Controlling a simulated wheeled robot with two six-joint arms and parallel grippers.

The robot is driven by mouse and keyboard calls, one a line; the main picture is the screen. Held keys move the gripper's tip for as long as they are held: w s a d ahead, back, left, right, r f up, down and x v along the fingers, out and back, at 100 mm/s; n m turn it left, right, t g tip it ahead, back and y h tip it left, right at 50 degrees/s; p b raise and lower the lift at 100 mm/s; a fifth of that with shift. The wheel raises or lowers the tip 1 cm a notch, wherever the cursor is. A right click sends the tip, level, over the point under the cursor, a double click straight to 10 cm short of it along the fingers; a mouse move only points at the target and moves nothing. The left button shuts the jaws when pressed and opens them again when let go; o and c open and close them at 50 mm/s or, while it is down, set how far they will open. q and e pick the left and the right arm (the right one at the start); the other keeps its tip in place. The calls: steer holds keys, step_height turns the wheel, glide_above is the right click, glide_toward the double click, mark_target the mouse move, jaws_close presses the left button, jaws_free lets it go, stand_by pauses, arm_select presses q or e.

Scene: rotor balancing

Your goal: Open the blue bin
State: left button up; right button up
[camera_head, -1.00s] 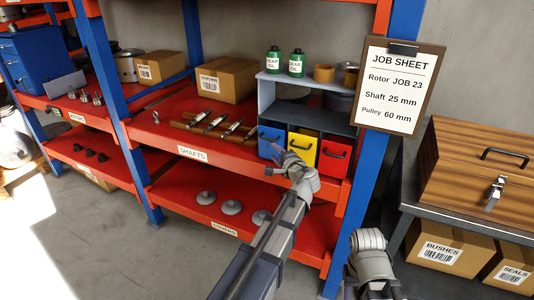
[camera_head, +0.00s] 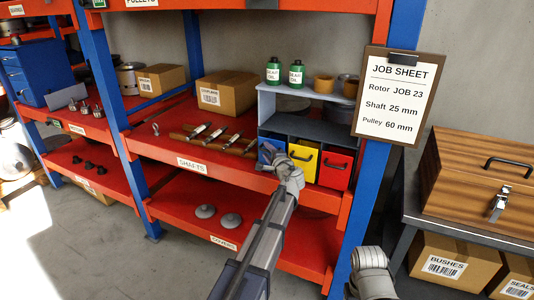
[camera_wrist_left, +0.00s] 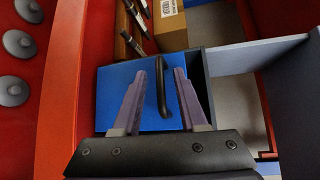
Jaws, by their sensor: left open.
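The blue bin (camera_head: 263,157) sits in the left slot of a small grey rack on the red shelf. My left gripper (camera_head: 270,151) is in front of it and hides much of its face. In the left wrist view, the bin's blue front (camera_wrist_left: 112,95) carries a dark bar handle (camera_wrist_left: 163,88). The open fingers of my left gripper (camera_wrist_left: 160,73) lie on either side of this handle, with a gap to each side. Whether they touch the bin front I cannot tell. My right gripper's fingers do not show.
A yellow bin (camera_head: 303,162) and a red bin (camera_head: 336,168) sit right of the blue one. Green oil bottles (camera_head: 296,74) stand on the rack. Metal shafts (camera_head: 216,133) lie to the left. A blue upright (camera_head: 367,190) stands right of the bins.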

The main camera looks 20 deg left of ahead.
arm_select(q)
steer(key=shift+w+a, duration=0.15)
steer(key=shift+w, duration=0.05)
steer(key=shift+c, duration=0.4)
jaws_close()
stand_by(0.9)
